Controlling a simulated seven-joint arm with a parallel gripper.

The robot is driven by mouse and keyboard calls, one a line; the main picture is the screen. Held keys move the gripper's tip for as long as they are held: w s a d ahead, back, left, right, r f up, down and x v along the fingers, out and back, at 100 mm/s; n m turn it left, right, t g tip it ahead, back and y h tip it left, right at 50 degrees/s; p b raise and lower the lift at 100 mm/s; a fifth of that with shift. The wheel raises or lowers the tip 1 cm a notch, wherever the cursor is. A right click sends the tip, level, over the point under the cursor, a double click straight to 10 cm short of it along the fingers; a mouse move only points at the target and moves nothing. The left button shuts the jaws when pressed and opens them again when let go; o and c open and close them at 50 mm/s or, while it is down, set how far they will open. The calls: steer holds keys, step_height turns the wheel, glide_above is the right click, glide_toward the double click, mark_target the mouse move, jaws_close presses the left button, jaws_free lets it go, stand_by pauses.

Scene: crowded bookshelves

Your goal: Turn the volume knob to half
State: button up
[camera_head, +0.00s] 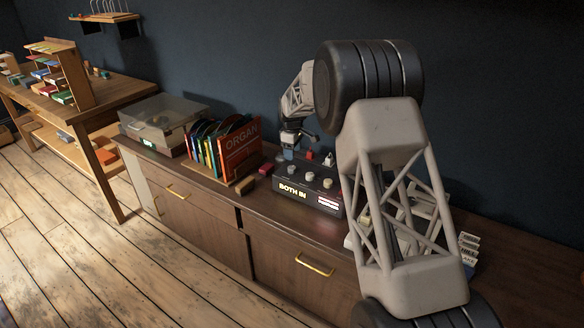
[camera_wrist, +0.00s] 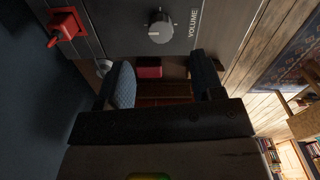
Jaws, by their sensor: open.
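The volume knob (camera_wrist: 160,27) is a round grey dial with a pale pointer mark, beside the printed word VOLUME in the wrist view. It sits on the face of a dark control box (camera_head: 312,199). The head view shows 3 pale knobs on this box; the leftmost (camera_head: 291,169) looks to be the volume knob, though its label cannot be read there. My gripper (camera_wrist: 164,82) is open and empty, its two dark padded fingers apart. In the head view my gripper (camera_head: 289,154) is above the box's back left part. The knob is not between the fingers.
A red switch (camera_wrist: 66,25) stands on the box near the knob. A record rack (camera_head: 240,145) and a turntable (camera_head: 160,122) stand left on the wooden cabinet (camera_head: 200,205). A small red block (camera_wrist: 149,69) lies beyond the box's edge. My arm hides part of the right side.

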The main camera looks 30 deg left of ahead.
mark_target(292, 168)
steer(key=shift+a+f, duration=0.1)
steer(key=shift+a, duration=0.1)
steer(key=shift+f, duration=0.1)
steer(key=shift+f, duration=3.8)
steer(key=c, duration=0.9)
